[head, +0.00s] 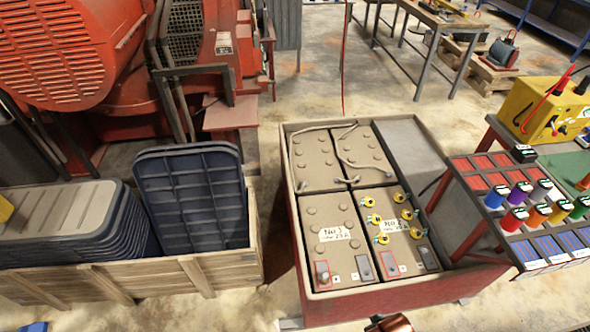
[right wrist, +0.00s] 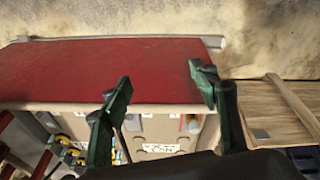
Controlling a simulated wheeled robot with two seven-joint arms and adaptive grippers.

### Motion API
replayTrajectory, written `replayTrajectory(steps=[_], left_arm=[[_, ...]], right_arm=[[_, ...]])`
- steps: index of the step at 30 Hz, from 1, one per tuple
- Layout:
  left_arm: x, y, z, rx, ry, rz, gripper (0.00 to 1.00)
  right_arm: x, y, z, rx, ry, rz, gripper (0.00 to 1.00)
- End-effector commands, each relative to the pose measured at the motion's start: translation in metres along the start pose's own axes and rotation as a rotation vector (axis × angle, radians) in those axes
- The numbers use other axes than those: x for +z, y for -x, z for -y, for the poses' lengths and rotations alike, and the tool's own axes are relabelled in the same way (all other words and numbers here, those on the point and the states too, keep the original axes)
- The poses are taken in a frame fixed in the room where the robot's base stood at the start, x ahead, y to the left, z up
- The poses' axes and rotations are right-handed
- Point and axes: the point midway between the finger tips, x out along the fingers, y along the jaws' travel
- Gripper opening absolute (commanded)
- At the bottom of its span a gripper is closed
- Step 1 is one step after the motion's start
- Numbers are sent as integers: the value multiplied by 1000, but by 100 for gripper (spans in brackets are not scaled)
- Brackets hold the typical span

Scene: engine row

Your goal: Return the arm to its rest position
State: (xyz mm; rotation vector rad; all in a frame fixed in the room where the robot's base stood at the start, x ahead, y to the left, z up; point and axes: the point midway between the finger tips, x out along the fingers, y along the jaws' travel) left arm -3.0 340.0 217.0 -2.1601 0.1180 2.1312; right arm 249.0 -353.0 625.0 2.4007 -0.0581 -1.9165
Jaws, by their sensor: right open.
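My right gripper (right wrist: 161,76) shows in the right wrist view, with two dark fingers and green pads spread wide apart. Nothing is between the pads. Behind the fingers is the red wall of the battery box (right wrist: 150,65), and the labelled battery (right wrist: 158,148) shows upside down past its rim. I cannot tell the gap between the fingers and the box. In the head view the red battery box (head: 375,305) stands in the middle, and no gripper fingers show there. My left gripper is in neither view.
A wooden crate (head: 195,275) with dark and grey plastic lids stands left of the box. A rack (head: 480,200) with coloured pieces and a yellow tester (head: 540,115) are at the right. Red machinery (head: 70,60) fills the back left. Bare floor lies behind the box.

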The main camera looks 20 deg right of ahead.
Motion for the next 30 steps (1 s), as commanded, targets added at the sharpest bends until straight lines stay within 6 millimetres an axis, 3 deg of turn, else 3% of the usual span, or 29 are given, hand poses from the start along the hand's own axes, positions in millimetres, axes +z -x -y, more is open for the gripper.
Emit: replayTrajectory(steps=[8, 14, 21, 25, 30], left_arm=[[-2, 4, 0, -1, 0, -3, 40], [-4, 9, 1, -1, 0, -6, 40], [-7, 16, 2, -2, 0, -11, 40], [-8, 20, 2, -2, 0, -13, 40], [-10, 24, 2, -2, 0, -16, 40]], right_arm=[[16, -73, 10, -14, 14, 30, 55], [51, -154, 22, -29, 30, 64, 55], [133, -250, 38, -47, 56, 112, 55], [189, -286, 44, -56, 73, 138, 55], [259, -310, 47, -64, 92, 166, 55]])
